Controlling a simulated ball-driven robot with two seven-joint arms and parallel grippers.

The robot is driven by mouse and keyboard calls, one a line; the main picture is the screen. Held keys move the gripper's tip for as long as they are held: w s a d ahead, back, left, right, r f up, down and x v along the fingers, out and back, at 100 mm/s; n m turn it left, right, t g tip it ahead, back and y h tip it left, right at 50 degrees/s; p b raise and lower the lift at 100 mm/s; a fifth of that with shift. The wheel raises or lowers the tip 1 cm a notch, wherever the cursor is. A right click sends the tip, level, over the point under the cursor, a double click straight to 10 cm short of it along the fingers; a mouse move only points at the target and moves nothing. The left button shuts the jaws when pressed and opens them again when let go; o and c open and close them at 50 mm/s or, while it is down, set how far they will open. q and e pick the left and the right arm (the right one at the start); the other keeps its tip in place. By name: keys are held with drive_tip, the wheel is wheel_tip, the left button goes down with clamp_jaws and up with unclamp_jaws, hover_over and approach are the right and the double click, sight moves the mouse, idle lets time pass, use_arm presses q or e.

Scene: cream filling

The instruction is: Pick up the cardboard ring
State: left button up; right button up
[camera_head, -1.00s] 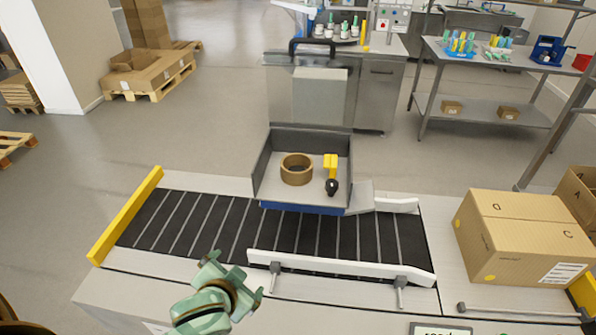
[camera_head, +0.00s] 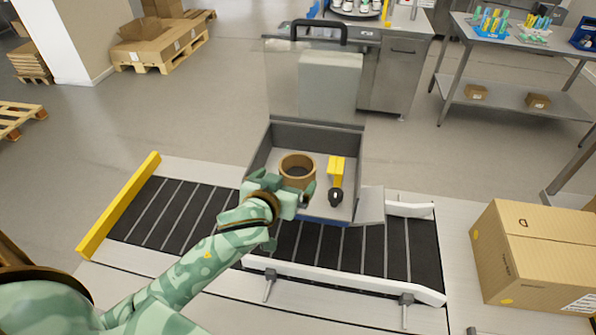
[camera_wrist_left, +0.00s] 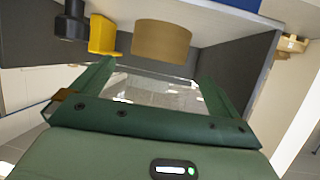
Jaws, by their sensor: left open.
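The cardboard ring (camera_head: 297,166) is a brown open cylinder inside a grey open box (camera_head: 283,133), left of a yellow and black tool (camera_head: 336,178). In the left wrist view the ring (camera_wrist_left: 161,43) shows ahead, past the fingertips, with the yellow part (camera_wrist_left: 103,35) beside it. My left gripper (camera_head: 283,190) is at the near side of the box, just in front of the ring, and hides part of the ring's lower edge. Its two green fingers (camera_wrist_left: 152,72) are spread, with nothing between them. My right gripper is out of view.
A clear raised panel (camera_head: 312,85) stands behind the box. A large cardboard box (camera_head: 530,250) is on the right.

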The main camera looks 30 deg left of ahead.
sight(303, 162)
use_arm(q)
drive_tip(key=b+x, duration=0.1)
drive_tip(key=x, duration=0.7)
drive_tip(key=shift+w, duration=0.4)
drive_tip(key=shift+s, duration=0.15)
drive_tip(key=shift+c, duration=1.2)
drive_tip(key=c, duration=0.6)
